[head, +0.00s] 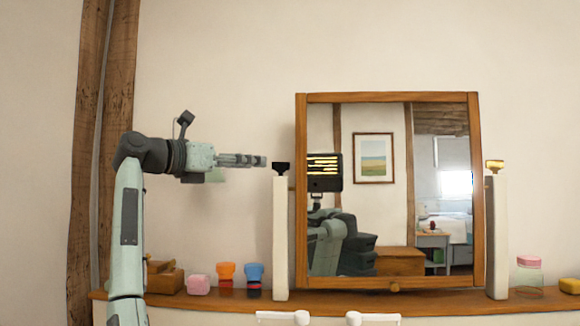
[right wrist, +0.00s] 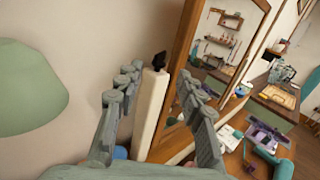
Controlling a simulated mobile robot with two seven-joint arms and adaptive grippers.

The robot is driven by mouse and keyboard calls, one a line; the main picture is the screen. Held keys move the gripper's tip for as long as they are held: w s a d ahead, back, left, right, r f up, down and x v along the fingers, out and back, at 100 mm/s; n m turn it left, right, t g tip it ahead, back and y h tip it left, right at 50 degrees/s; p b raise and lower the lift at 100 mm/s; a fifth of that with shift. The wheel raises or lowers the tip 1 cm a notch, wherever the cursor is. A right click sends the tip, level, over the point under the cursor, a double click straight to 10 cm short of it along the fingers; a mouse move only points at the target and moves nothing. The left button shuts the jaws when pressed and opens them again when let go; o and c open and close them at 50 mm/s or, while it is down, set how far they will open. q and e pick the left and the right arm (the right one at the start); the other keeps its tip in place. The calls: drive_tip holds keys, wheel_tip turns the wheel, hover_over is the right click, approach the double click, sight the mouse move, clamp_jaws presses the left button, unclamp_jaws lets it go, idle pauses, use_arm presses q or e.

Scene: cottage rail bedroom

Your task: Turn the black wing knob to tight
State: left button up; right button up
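The black wing knob (head: 281,167) sits on top of the left white post (head: 281,235) beside the mirror (head: 390,98). Its wing looks spread sideways in the head view. My right gripper (head: 263,161) points right at it from the left, at about its height, with a small gap. In the right wrist view the gripper (right wrist: 158,76) is open, its two fingers spread and empty. The black knob (right wrist: 159,59) shows beyond and between the fingertips, on the white post (right wrist: 152,105). My left gripper is not in view.
The mirror's wooden frame (head: 301,200) stands close right of the post. A brass knob (head: 494,166) tops the right post (head: 496,240). On the wooden shelf (head: 400,302) stand a wooden box (head: 165,280), a pink block (head: 199,285), orange and blue items and a pink-lidded jar (head: 529,275).

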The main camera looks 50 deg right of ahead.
sight(277, 164)
drive_tip(key=d+p, duration=0.1)
drive_tip(key=d, duration=0.6)
drive_tip(key=shift+s+r, duration=0.1)
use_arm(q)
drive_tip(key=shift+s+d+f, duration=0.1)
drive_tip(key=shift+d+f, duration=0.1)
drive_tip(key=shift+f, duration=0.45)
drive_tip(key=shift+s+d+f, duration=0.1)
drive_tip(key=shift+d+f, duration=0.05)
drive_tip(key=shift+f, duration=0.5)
use_arm(e)
drive_tip(key=shift+d, duration=0.6)
